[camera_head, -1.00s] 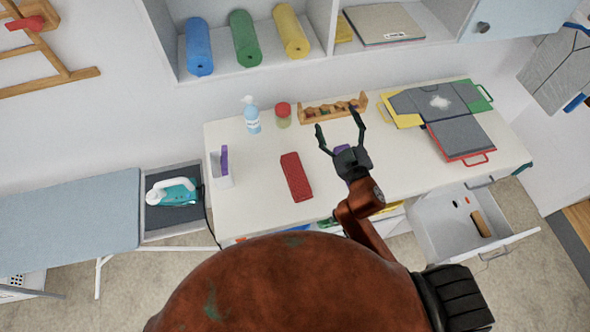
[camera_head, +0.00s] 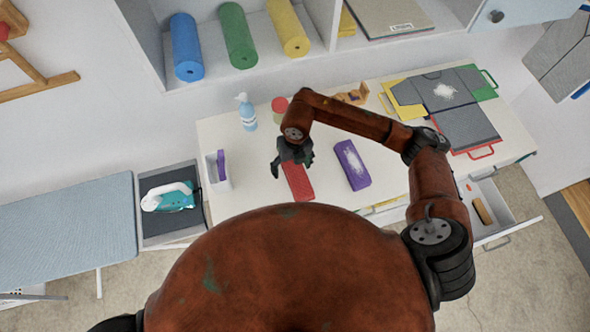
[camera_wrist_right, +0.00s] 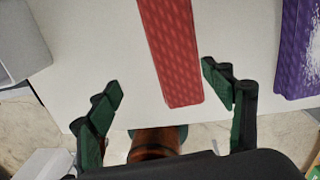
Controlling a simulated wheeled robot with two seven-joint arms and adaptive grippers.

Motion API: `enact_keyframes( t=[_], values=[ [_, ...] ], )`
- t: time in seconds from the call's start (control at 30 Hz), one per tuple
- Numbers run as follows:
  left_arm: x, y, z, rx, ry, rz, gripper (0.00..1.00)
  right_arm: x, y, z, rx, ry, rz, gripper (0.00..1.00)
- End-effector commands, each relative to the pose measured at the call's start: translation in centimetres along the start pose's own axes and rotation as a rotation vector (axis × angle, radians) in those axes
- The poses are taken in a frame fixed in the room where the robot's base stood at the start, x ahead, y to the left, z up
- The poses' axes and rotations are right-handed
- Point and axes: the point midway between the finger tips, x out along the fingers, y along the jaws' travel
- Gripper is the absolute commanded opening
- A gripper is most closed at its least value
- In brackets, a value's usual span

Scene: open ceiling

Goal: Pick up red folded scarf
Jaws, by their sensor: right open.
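The red folded scarf (camera_head: 298,184) lies flat on the white table, its far part hidden under my right gripper in the head view. My right gripper (camera_head: 291,170) reaches in from the right and hangs above the scarf. In the right wrist view the scarf (camera_wrist_right: 172,50) runs from the top edge to between the open fingers of the right gripper (camera_wrist_right: 163,92). The fingers are spread on either side of its near end and hold nothing. I cannot tell their exact height above it. My left gripper is not in view.
A purple folded cloth (camera_head: 352,165) with white marks lies right of the scarf. A white holder (camera_head: 218,180), spray bottle (camera_head: 246,112) and red-lidded jar (camera_head: 279,107) stand nearby. Grey clothing on coloured boards lies at the right. A drawer (camera_head: 490,210) stands open at front right.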

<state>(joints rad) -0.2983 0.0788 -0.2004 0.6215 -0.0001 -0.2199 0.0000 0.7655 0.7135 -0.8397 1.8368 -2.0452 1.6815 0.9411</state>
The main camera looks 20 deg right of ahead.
Motion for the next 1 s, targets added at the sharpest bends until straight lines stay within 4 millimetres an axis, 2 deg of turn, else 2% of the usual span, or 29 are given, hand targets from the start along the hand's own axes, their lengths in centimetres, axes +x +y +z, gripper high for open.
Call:
enact_keyframes(
  t=[0.03,0.13,0.43,0.7,1.0],
  values=[
    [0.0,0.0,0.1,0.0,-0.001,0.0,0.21,0.0,-1.0,0.3,0.01,-0.002,-0.037,0.74],
    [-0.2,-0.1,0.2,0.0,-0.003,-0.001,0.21,0.5,-2.1,0.5,0.023,-0.003,-0.073,0.74],
    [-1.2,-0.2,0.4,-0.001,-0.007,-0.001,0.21,3.5,-2.3,0.3,0.022,0.0,-0.073,0.74],
    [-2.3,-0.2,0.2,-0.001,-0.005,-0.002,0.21,7.2,-2.4,0.4,0.02,-0.003,-0.071,0.74],
    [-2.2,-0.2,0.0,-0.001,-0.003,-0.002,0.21,7.7,-2.5,0.4,0.018,-0.004,-0.071,0.73]
  ],
)
